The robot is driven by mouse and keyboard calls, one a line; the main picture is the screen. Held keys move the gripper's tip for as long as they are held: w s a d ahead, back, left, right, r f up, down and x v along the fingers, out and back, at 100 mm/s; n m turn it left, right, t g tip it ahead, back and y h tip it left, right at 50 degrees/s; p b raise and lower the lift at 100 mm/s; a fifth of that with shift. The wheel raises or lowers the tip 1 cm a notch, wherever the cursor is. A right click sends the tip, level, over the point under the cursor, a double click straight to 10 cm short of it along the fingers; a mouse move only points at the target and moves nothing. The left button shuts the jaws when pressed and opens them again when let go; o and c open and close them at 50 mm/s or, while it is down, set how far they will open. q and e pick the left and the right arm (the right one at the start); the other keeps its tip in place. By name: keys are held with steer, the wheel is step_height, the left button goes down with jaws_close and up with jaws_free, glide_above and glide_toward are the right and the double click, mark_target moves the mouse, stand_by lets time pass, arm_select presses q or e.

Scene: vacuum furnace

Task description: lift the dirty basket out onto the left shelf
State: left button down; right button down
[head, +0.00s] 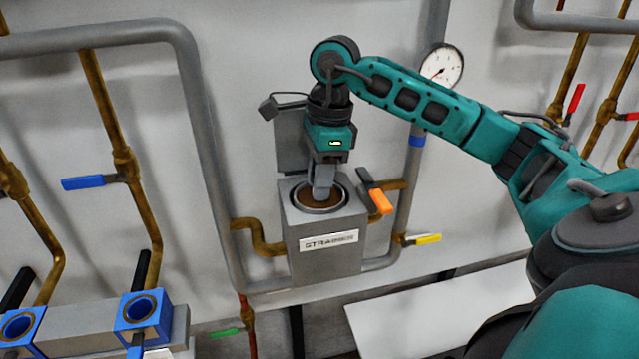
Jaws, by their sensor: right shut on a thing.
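The dirty basket (316,201) shows as a brown round shape inside the round mouth of a grey box-shaped strainer (327,262) with a white label. My right gripper (322,188) points down into that mouth, its fingers shut on the basket. The basket's lower part is hidden inside the strainer, and the fingers cover part of its top. I cannot make out the left shelf for certain in this view. My left gripper is not in view.
A grey lid plate (291,150) stands upright behind the strainer mouth. An orange-handled lever (380,201) sits close at its right. Pipes and a gauge (442,66) line the wall. Blue-ended blocks (143,312) are at lower left. A bare white surface (440,318) lies at lower right.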

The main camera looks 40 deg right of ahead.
steer(key=shift+r, duration=5.7)
